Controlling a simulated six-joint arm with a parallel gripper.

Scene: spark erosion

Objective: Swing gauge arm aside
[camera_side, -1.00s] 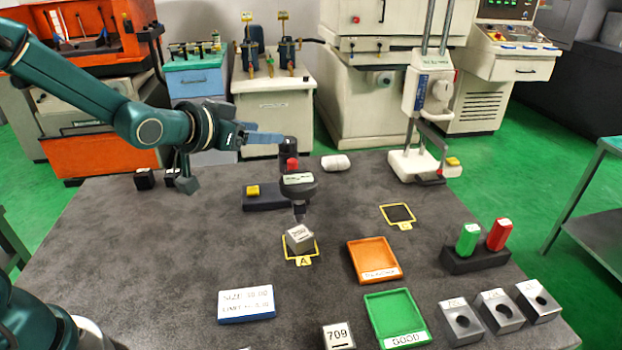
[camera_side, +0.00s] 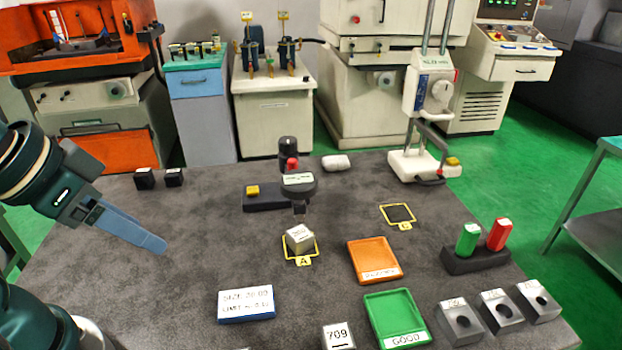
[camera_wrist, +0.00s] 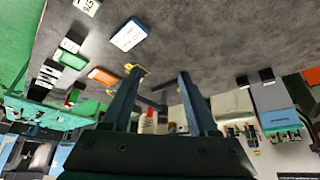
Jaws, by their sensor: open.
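The gauge (camera_side: 298,182) is a dark round head with a pale label and a red knob, carried beside a short dark post (camera_side: 288,147). Its probe points down over a small metal block (camera_side: 299,237) in the yellow square marked A (camera_side: 303,261). Whether the probe touches the block I cannot tell. The gauge's dark base (camera_side: 265,200) has a yellow button. My gripper (camera_side: 158,246) is open and empty at the left of the table, well apart from the gauge. In the wrist view its two fingers (camera_wrist: 160,74) stand apart with nothing between their tips.
An orange tray (camera_side: 372,259) and a green GOOD tray (camera_side: 397,318) lie right of the block. A white-and-blue size sign (camera_side: 246,304) lies in front. A white height stand (camera_side: 425,165) is at the back right. The left table surface is mostly clear.

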